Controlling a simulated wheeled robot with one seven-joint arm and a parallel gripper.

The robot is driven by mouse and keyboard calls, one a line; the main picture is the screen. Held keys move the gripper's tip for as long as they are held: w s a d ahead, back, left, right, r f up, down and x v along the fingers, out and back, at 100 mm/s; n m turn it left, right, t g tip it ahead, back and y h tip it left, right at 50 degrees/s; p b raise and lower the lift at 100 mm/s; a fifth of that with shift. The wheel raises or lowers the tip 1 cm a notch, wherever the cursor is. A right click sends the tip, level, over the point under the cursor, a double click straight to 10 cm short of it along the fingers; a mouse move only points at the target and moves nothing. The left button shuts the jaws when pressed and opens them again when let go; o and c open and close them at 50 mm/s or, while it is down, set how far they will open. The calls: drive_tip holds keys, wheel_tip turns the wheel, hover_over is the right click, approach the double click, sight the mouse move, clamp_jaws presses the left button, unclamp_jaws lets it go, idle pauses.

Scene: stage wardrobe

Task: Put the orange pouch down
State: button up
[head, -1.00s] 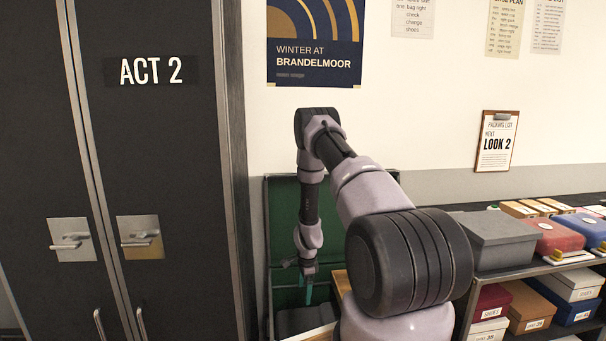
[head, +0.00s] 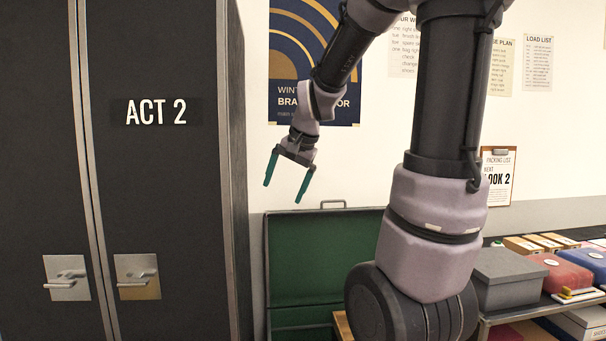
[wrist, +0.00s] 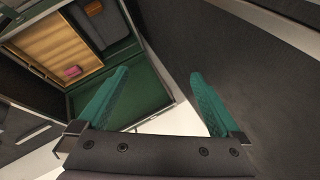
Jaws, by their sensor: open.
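My gripper (head: 284,192) is open, with its two teal fingers apart and nothing between them. It hangs in the air above the open green trunk (head: 310,256), in front of the poster wall. The wrist view also shows my open gripper (wrist: 158,73) with the trunk (wrist: 117,101) below and to the left. A small orange item (wrist: 93,7), likely the orange pouch, lies on the dark grey contents inside the trunk, at the top of the wrist view. It is apart from my fingers. In the head view the trunk's inside is mostly hidden.
A wooden tray (wrist: 47,50) with a small pink item (wrist: 72,72) sits in the trunk. A black wardrobe (head: 155,200) marked ACT 2 stands at the left. At the right, a shelf holds a grey box (head: 506,277), a red case (head: 560,274) and other boxes.

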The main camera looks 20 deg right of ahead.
drive_tip(key=s+a+r+n+t, duration=0.1)
drive_tip(key=s+r+n, duration=0.1)
drive_tip(key=s, duration=0.5)
drive_tip(key=s+r+n, duration=0.2)
drive_tip(key=s+r, duration=0.1)
drive_tip(key=s, duration=0.5)
drive_tip(key=shift+s+a+r+t, duration=0.15)
drive_tip(key=shift+s+a+t, duration=0.15)
drive_tip(key=shift+a+t, duration=0.1)
